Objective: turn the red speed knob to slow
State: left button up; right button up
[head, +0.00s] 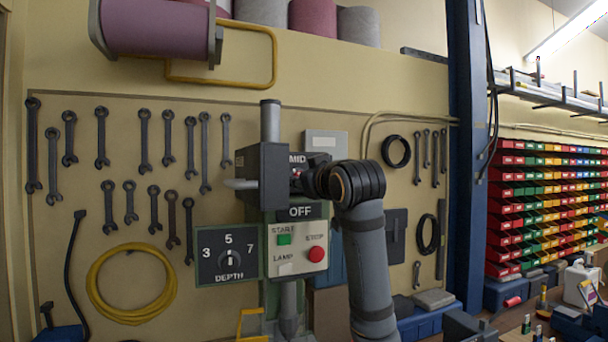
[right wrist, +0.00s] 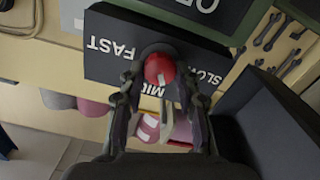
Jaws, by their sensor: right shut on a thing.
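The red speed knob (right wrist: 160,68) sits on a dark panel (right wrist: 105,62) that reads FAST, MID and SLOW, upside down in the right wrist view. A white mark on the knob points towards MID. My right gripper (right wrist: 160,86) is shut on the knob, one finger on each side. In the head view my right gripper (head: 300,180) reaches the machine from the right and hides most of the panel; only MID shows above it. My left gripper is not in view.
A dark block (head: 262,175) juts out just left of my right gripper. Below are an OFF plate (head: 300,211), a START/STOP box (head: 298,250) and a DEPTH dial (head: 229,257). Wrenches (head: 165,138) and a yellow hose (head: 95,270) hang on the wall.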

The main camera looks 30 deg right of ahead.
jog(key=n+p, duration=0.2)
jog(key=n, duration=0.2)
jog(key=shift+r, duration=0.1)
jog(key=shift+a+n+p, duration=0.1)
jog(key=shift+n+p, duration=0.3)
jog(key=shift+n, duration=0.5)
jog(key=o, duration=1.1)
jog(key=shift+o, duration=0.2)
